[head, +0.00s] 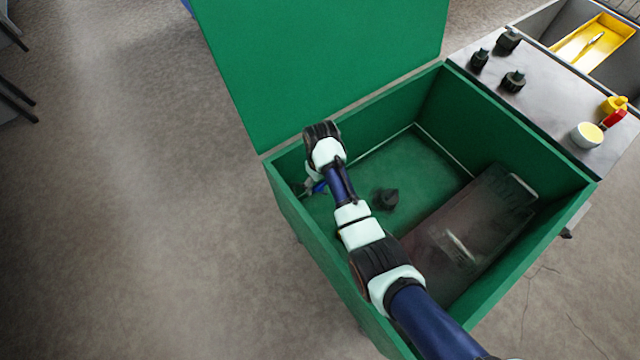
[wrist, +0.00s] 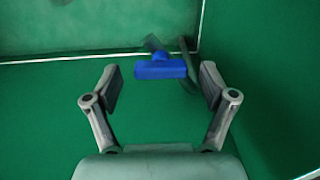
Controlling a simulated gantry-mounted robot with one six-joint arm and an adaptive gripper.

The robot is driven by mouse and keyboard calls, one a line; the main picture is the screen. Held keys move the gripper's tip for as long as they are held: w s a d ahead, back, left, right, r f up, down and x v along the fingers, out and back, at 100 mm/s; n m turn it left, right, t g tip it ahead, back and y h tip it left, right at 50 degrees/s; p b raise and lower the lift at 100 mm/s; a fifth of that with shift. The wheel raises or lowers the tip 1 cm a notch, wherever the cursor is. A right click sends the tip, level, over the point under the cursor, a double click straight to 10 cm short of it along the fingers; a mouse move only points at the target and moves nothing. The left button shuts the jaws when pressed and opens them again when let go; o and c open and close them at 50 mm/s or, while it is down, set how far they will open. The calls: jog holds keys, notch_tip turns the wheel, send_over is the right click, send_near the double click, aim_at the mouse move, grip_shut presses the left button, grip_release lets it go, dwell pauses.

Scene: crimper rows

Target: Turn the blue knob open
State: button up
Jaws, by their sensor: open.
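The blue knob (wrist: 160,69) is a bar-shaped handle inside the green box, near a corner, in the wrist view. My gripper (wrist: 158,84) is open, with one finger to the left and one to the right of the knob. Neither finger clearly touches it. A dark part shows behind the knob. In the head view my arm reaches into the left corner of the box. There a small bit of blue (head: 320,187) shows beside my wrist, and most of the knob and gripper is hidden.
The green box (head: 283,207) has high walls and a raised lid (head: 330,60). A dark knob-like piece (head: 387,198) and a dark panel (head: 470,245) lie inside.

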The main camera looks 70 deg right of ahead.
jog(key=shift+f, duration=0.2)
jog(key=c, duration=1.2)
jog(key=shift+o, duration=0.2)
jog(key=shift+r+n+p, duration=0.1)
jog(key=shift+n+p, duration=0.2)
jog(key=shift+p, duration=0.2)
jog(key=n+p, duration=0.2)
jog(key=shift+r+n+p, duration=0.1)
jog(key=shift+n+p, duration=0.25)
jog(key=shift+n, duration=0.05)
jog(key=n+p, duration=0.2)
jog(key=n, duration=0.2)
jog(key=shift+n+p, duration=0.3)
jog(key=n+p, duration=0.1)
jog(key=n, duration=0.4)
jog(key=shift+p, duration=0.3)
jog(key=shift+f+n+p, duration=0.2)
jog(key=shift+n+p, duration=0.2)
jog(key=shift+n, duration=2)
jog(key=shift+w, duration=0.1)
